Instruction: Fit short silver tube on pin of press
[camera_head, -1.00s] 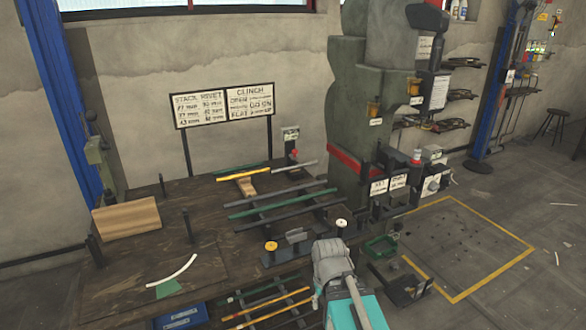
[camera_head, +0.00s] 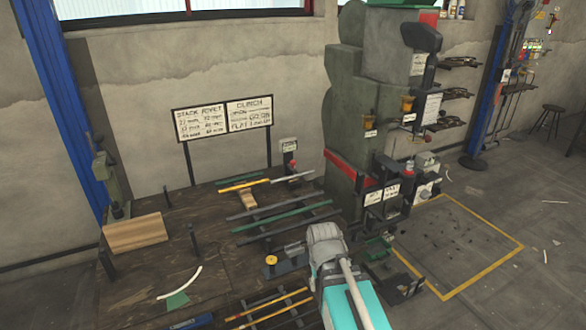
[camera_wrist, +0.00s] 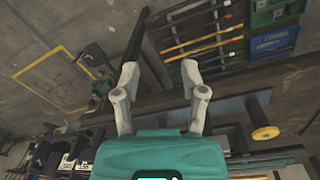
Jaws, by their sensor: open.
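A short silver tube (camera_head: 298,176) lies at the back right of the wooden bench, in line with a yellow tube (camera_head: 243,185). It looks like the short silver tube, but its size is hard to judge. The large grey-green press (camera_head: 352,130) stands right of the bench; I cannot make out its pin for certain. My gripper (camera_wrist: 160,72) is open and empty in the wrist view, its fingers spread above the bench edge and floor. In the head view my arm hides the bench's front right part.
Tubes lie on a dark rack (camera_head: 280,220). A yellow spool (camera_head: 271,260) stands nearby and also shows in the wrist view (camera_wrist: 265,133). The yellow-outlined floor (camera_head: 460,240) right is mostly open.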

